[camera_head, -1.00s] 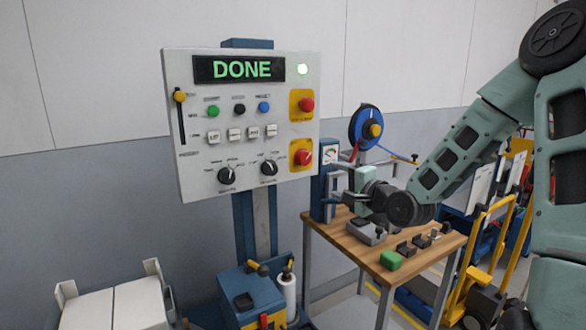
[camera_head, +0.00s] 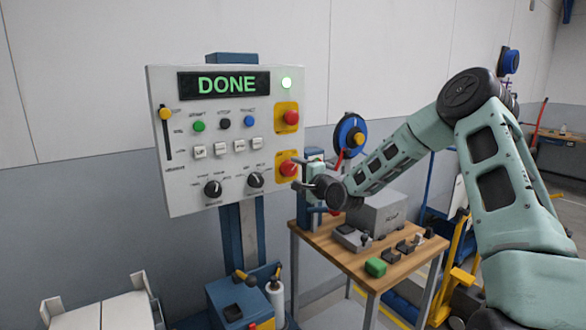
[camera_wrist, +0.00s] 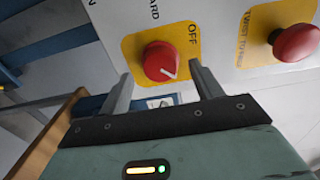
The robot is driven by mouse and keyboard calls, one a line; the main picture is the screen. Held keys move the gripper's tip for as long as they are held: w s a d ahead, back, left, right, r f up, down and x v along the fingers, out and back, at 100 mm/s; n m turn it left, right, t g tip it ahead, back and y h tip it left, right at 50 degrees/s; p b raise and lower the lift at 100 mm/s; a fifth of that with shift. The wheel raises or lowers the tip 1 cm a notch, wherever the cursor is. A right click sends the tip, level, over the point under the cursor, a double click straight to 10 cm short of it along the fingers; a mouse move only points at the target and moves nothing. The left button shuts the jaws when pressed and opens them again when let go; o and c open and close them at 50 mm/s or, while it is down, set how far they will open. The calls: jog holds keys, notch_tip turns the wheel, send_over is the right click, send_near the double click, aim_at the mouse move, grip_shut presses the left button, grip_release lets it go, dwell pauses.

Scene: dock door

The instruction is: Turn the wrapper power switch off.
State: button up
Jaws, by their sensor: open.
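The wrapper power switch is a red rotary knob (camera_head: 288,169) on a yellow plate, low on the right side of the panel. In the wrist view the knob (camera_wrist: 159,60) has a white pointer line aimed to the lower right. An "OFF" label stands up and right of the knob. My gripper (camera_wrist: 160,72) is open, one fingertip on either side of the knob's lower part in the picture; I cannot tell whether they touch it. In the head view my gripper (camera_head: 302,178) is right beside the switch, at the panel's right edge.
A red mushroom button (camera_wrist: 297,42) is right of the knob in the wrist view. A wooden table (camera_head: 345,264) with small devices stands below my arm.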

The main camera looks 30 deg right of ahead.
aim_at(289, 169)
jog(key=shift+w, duration=1.25)
jog(key=c, duration=1)
